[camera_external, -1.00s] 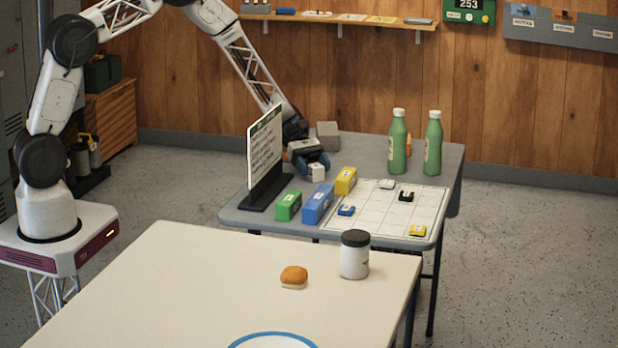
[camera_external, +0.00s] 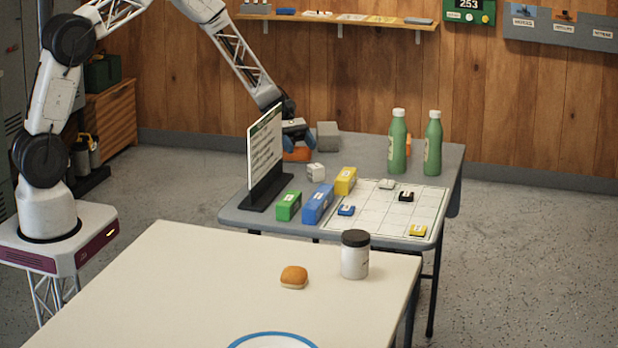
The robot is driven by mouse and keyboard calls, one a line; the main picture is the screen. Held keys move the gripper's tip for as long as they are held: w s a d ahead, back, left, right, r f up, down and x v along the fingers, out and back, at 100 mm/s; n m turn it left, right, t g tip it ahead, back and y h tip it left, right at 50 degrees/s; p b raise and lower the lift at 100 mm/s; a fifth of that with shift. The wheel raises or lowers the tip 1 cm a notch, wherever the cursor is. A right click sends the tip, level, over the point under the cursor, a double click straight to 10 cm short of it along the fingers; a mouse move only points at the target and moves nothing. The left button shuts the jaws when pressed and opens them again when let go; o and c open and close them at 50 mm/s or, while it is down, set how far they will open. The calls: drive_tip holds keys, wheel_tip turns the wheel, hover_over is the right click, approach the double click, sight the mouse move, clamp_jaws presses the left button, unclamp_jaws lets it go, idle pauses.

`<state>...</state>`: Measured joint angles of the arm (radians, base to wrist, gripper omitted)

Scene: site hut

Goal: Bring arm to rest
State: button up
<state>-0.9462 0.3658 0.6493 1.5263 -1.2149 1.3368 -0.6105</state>
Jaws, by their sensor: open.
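My gripper (camera_external: 299,143) is above the back left part of the grey table (camera_external: 232,213), behind the upright sign board (camera_external: 264,150). Its jaws are open, and I see nothing held in them. A small white block (camera_external: 315,171) stands on the table just in front of it, apart from the fingers. An orange object (camera_external: 297,155) lies partly hidden behind the gripper. The sign board hides a little of the space beside my gripper.
A grey block (camera_external: 327,135) stands right of my gripper. Green (camera_external: 288,206), blue (camera_external: 318,204) and yellow (camera_external: 345,181) boxes stand by a grid board (camera_external: 386,225) with small pieces. Two green bottles (camera_external: 398,142) stand farther right. A bun (camera_external: 293,277) and a jar (camera_external: 355,255) are on the near table.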

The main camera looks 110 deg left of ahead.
idle(0.7)
drive_tip(key=shift+w+d+r+m, duration=0.3)
drive_tip(key=shift+w+d, duration=0.1)
drive_tip(key=shift+d, duration=0.05)
drive_tip(key=w+d+r+m+g+y, duration=0.1)
drive_tip(key=w+d+r+m+g, duration=0.25)
drive_tip(key=d+r+m, duration=0.55)
drive_tip(key=w+d+r+m+g+y, duration=0.1)
drive_tip(key=w+d+r+m+g, duration=0.2)
drive_tip(key=d+r, duration=0.75)
drive_tip(key=s+d+r+m+g+y, duration=0.1)
drive_tip(key=s+d+r+m, duration=0.3)
drive_tip(key=d, duration=0.6)
drive_tip(key=s+d+r+m+g+y, duration=0.1)
drive_tip(key=s+d+r, duration=0.2)
drive_tip(key=s+d, duration=0.5)
drive_tip(key=s+d+r+m+y, duration=0.1)
drive_tip(key=s+d+m+y, duration=0.1)
drive_tip(key=s+d, duration=0.3)
drive_tip(key=s+d+r+m+t+y, duration=0.1)
drive_tip(key=s+d+m, duration=0.3)
drive_tip(key=s, duration=0.8)
drive_tip(key=s+d+r+m+y, duration=0.2)
drive_tip(key=s+d+m, duration=0.1)
drive_tip(key=s+d, duration=0.5)
drive_tip(key=shift+s+d+r+m+y, duration=0.25)
drive_tip(key=shift+s+r+m+y, duration=0.05)
drive_tip(key=shift+s+r, duration=0.05)
